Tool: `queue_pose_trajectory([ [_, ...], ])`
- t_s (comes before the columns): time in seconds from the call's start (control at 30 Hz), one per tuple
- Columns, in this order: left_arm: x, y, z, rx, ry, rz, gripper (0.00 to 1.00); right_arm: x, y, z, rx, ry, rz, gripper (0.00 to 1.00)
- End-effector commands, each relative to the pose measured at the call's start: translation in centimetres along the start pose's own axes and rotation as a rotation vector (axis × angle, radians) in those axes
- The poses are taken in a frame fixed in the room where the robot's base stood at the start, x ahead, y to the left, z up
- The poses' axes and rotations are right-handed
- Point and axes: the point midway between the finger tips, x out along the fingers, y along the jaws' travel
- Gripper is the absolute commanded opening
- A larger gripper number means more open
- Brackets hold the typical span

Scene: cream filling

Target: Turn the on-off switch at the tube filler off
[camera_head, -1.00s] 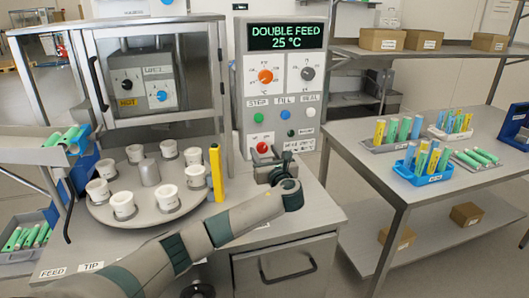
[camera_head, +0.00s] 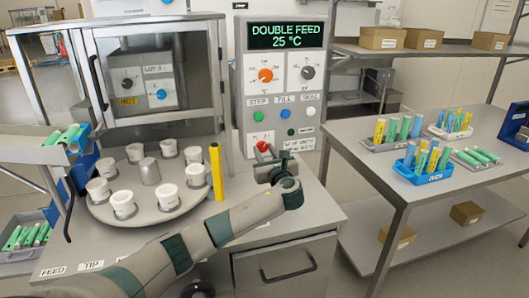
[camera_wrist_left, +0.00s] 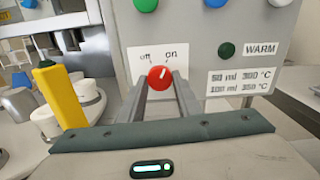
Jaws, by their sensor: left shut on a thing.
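The tube filler's control panel (camera_head: 286,85) stands at the centre, its display reading DOUBLE FEED 25 °C. The red on-off switch (camera_head: 263,147) is low on the panel, partly hidden by my gripper. In the left wrist view the red switch (camera_wrist_left: 160,77) sits below the labels "off" on the left and "on" on the right, with its white mark tilted up toward "on". My left gripper (camera_head: 267,158) is shut on the red switch, with a finger at each side of it in the left wrist view (camera_wrist_left: 160,92). My right gripper is not in view.
A yellow post (camera_head: 216,172) stands left of my left gripper. A round turntable (camera_head: 150,213) with several white cups is further left. A glass-fronted cabinet (camera_head: 215,75) is behind it. A table with tube racks (camera_head: 430,168) stands at the right.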

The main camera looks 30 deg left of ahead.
Motion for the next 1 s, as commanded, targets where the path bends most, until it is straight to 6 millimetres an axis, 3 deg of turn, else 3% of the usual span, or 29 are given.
queue_pose_trajectory([
  [0.47, -0.1, -0.1, -0.3, -0.353, 0.003, 0.000, 0.08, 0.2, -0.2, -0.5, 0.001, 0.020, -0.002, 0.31],
  [0.77, -0.1, -0.1, -0.3, -0.637, 0.003, 0.001, 0.08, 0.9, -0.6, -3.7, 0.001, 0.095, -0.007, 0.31],
  [1.0, -0.1, -0.2, -0.3, -0.832, 0.003, 0.000, 0.08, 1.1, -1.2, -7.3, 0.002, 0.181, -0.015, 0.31],
])
